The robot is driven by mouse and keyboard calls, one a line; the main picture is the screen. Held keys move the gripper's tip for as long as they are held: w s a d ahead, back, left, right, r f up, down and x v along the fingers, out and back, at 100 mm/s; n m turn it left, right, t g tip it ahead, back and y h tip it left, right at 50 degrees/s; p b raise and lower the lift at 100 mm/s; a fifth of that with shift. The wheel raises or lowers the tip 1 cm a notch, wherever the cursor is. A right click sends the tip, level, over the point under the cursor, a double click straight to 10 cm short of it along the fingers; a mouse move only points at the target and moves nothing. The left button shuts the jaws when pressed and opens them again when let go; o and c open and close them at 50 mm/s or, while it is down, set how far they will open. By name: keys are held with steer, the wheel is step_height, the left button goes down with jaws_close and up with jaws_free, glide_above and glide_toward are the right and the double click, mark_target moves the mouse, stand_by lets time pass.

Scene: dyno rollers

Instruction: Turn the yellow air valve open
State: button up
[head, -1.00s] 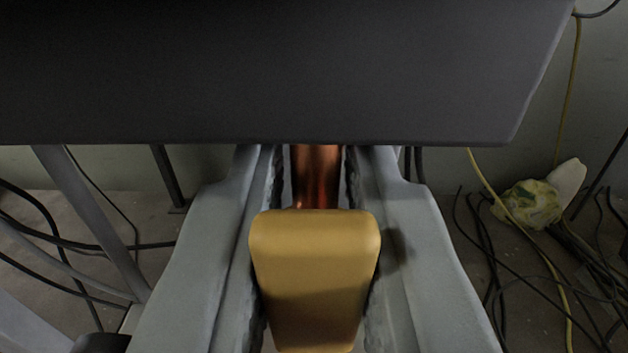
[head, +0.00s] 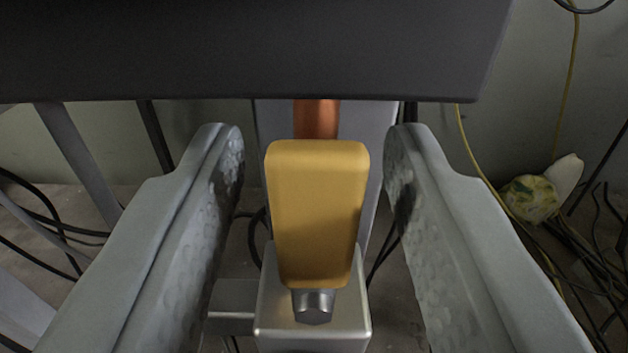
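The yellow valve handle (head: 317,210) stands in the middle of the head view, its long side running up and down in the picture. Its lower end sits on a metal stem on a silver valve body (head: 313,325). A copper pipe (head: 316,118) shows behind the handle's upper end. My gripper (head: 313,150) is open, with one grey finger on each side of the handle. There is a clear gap between the handle and each finger, and neither touches it.
A large dark panel (head: 240,50) spans the top, above the fingertips and close to them. Black cables and a grey leg (head: 80,165) are at left. At right, cables and a crumpled yellow-white bag (head: 532,198) lie on the floor.

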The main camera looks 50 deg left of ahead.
steer(key=v, duration=1.6)
steer(key=s+a+r+m+g+h, duration=0.25)
steer(key=s+a+h, duration=0.2)
steer(key=s, duration=0.35)
steer(key=s+a+r+m+g+h, duration=0.1)
steer(key=s+a+r+m+h, duration=0.15)
steer(key=s+a, duration=0.4)
steer(key=s+r+m+t+h, duration=0.3)
steer(key=s+r+t, duration=0.2)
steer(key=s+r, duration=0.4)
steer(key=s+d+r+m+t+h, duration=0.1)
steer(key=s+r+m+t+h, duration=0.2)
steer(key=s+r, duration=0.6)
steer(key=s+t+h, duration=0.1)
steer(key=s+t, duration=0.1)
steer(key=s, duration=0.3)
steer(key=shift+s+d+r+h, duration=0.3)
steer(key=shift+r, duration=0.05)
